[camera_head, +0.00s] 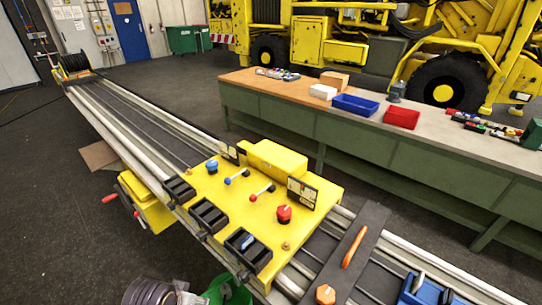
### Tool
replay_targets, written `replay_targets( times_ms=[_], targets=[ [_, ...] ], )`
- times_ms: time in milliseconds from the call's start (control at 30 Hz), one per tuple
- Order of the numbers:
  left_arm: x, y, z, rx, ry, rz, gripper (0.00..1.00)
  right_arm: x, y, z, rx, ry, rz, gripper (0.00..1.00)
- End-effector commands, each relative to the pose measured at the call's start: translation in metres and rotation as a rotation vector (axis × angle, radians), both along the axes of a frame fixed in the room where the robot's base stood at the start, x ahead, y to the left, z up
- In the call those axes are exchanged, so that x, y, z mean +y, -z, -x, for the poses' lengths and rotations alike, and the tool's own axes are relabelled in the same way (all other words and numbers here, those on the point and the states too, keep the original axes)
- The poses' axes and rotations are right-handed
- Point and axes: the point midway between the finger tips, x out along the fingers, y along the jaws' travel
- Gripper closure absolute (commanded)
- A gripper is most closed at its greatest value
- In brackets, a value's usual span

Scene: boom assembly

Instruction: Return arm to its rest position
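Neither of my grippers shows in the head view, and I see no clear part of my arms. The long metal boom (135,110) runs diagonally from the upper left to the lower right. A yellow control panel (235,205) sits across it. The panel has a blue knob (211,167), a red knob (284,213), a lever with blue ends (237,177) and a lever with red ends (262,193). Several black trays (208,216) line its near edge. One tray holds a small blue item (248,242).
A dark crossbar (345,262) with an orange handle (355,247) crosses the boom at right. A green workbench (300,113) holds a blue bin (355,104) and a red bin (401,118). Yellow machinery stands behind. Dark round items (148,292) show at the bottom edge. Left floor is mostly clear.

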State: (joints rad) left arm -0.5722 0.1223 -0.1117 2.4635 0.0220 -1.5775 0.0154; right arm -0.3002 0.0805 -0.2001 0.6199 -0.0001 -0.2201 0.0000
Motion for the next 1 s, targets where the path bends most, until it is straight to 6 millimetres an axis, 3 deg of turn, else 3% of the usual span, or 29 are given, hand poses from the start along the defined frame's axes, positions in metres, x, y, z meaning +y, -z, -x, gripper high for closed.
replay_targets(
  times_ms=[100, 567, 767, 1000],
  targets=[
    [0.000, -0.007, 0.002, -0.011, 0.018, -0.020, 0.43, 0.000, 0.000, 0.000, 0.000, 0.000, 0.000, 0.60],
    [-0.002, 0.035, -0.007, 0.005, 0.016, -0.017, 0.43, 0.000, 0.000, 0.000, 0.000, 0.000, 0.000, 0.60],
    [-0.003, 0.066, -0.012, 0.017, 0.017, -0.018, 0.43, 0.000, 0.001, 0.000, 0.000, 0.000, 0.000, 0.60],
    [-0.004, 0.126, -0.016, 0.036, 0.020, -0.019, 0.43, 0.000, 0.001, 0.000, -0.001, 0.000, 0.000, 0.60]
  ],
)
